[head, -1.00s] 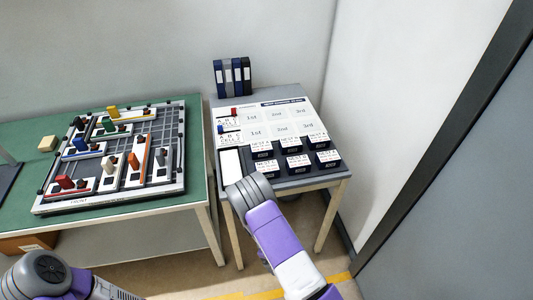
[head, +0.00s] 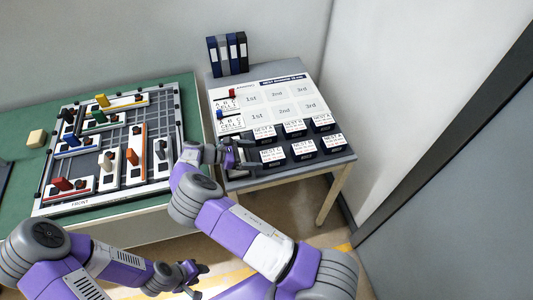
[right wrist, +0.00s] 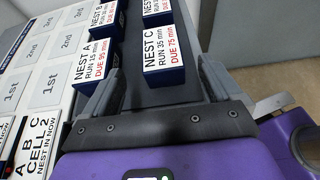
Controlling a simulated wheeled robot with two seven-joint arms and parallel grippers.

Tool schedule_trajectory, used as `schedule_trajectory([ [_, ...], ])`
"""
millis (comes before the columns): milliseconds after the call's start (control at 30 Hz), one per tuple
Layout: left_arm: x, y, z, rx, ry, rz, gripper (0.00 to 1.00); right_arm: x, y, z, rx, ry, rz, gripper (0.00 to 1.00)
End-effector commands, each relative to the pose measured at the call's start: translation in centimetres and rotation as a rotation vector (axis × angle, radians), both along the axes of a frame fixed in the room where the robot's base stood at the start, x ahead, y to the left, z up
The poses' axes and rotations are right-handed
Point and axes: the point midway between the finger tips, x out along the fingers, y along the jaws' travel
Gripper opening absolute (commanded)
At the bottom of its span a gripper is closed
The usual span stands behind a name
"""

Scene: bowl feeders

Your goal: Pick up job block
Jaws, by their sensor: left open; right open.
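Several dark blue job blocks with white labels stand in two rows on the grey side table; the front-left block (head: 272,157) is closest to my right gripper (head: 243,155). In the right wrist view the open right gripper (right wrist: 158,82) has the NEST C block (right wrist: 164,55) between its fingers as seen, with nothing held. I cannot tell whether the fingertips are level with it. The NEST A block (right wrist: 95,65) lies by the left-hand finger in that view, partly covered. My left gripper (head: 192,275) is open and empty, low in front of the green table.
The table sheet (head: 258,95) has 1st, 2nd and 3rd spaces behind the blocks. Binders (head: 227,54) stand at the back. The green table (head: 22,165) at left carries a board (head: 125,140) with coloured pegs. A wall is close on the right.

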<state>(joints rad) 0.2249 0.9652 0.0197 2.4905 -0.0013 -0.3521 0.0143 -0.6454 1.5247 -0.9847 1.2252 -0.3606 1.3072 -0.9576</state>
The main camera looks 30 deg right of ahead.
Motion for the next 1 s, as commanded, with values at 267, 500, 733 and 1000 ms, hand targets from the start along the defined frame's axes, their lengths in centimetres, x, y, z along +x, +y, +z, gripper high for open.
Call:
schedule_trajectory([
  [267,0.0,0.0,-0.5,0.0,0.0,0.0,0.43,-0.5,-1.7,-1.0,-0.008,0.002,0.001,0.92],
  [500,0.0,0.0,-0.6,0.0,0.0,0.0,0.43,-1.9,-4.6,-1.9,-0.008,0.004,0.001,0.92],
  [733,0.0,0.0,-0.7,0.0,-0.001,0.0,0.43,-2.4,-6.6,-2.8,-0.006,0.002,0.002,0.92],
  [1000,0.0,0.0,-0.7,0.0,0.0,0.0,0.43,-2.4,-6.7,-2.8,-0.005,0.0,0.003,0.85],
])
